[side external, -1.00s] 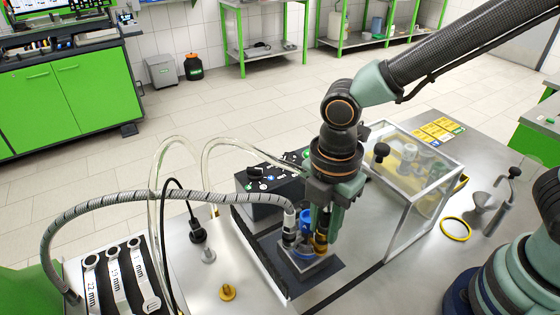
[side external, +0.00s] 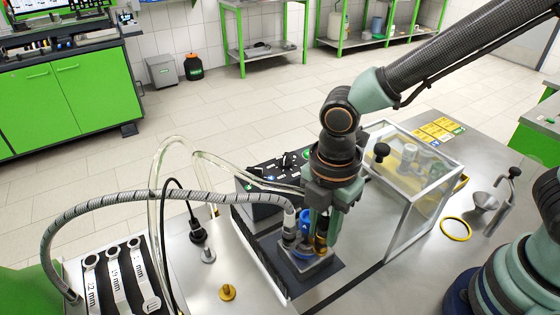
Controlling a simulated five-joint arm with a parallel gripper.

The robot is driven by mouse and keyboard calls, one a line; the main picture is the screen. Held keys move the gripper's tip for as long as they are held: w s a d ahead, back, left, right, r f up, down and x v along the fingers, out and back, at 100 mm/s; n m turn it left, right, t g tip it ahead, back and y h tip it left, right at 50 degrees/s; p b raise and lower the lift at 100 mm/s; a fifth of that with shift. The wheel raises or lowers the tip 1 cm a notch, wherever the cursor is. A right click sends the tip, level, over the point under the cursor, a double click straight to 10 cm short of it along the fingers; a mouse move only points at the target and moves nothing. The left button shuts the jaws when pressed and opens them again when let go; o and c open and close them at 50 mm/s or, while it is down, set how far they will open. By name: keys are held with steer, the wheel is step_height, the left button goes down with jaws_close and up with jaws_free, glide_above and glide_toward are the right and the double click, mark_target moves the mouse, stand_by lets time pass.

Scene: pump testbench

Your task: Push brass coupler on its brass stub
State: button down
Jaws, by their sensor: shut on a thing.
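My gripper (side external: 322,228) points straight down over a small block (side external: 318,271) on a dark pad. It is shut on the brass coupler (side external: 321,242), which shows low between the fingers. The fingers hide much of the coupler. I cannot make out the brass stub apart from the coupler, nor how far the coupler sits on it. A clear hose (side external: 240,172) runs from the left to behind my gripper.
A grey ribbed hose (side external: 130,200) ends in a dark coupler (side external: 289,228) close left of my gripper. A brass peg (side external: 228,292) and a grey peg (side external: 208,255) stand left. A clear-walled box (side external: 410,210) stands close right. A yellow ring (side external: 456,229) lies farther right.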

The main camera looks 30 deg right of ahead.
steer(key=shift+f, duration=0.15)
steer(key=c, duration=0.6)
jaws_free()
steer(key=shift+w, duration=0.1)
steer(key=shift+w+a+r, duration=0.1)
steer(key=shift+w+r, duration=0.05)
steer(key=shift+r, duration=1.1)
steer(key=shift+s+r, duration=0.2)
steer(key=shift+r, duration=2.1)
